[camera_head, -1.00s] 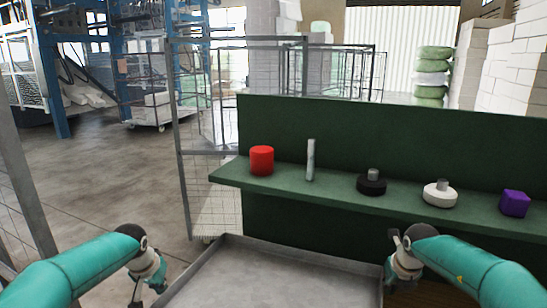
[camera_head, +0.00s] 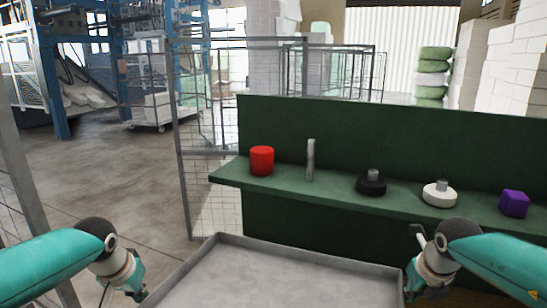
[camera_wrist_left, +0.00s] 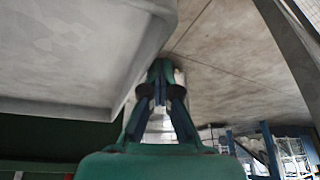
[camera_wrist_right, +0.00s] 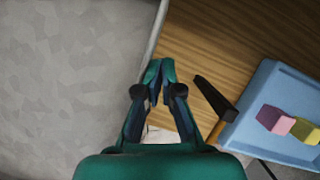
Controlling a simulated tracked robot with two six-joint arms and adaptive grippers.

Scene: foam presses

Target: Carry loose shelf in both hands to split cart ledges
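The loose shelf (camera_head: 290,275) is a grey tray-like panel with a low raised rim. It lies low in front of me, cut off by the bottom edge of the head view. My left gripper (camera_head: 140,292) is at its left rim and my right gripper (camera_head: 409,290) is at its right rim. The shelf's side also shows in the left wrist view (camera_wrist_left: 70,50) and the right wrist view (camera_wrist_right: 70,80). I cannot make out split cart ledges.
A green ledge (camera_head: 325,189) with a back panel stands ahead, bearing a red cylinder (camera_head: 262,161), a black weight (camera_head: 371,184) and other items. The right wrist view shows a hammer (camera_wrist_right: 214,98) and a blue tray (camera_wrist_right: 268,125) on wood. Floor is open at left.

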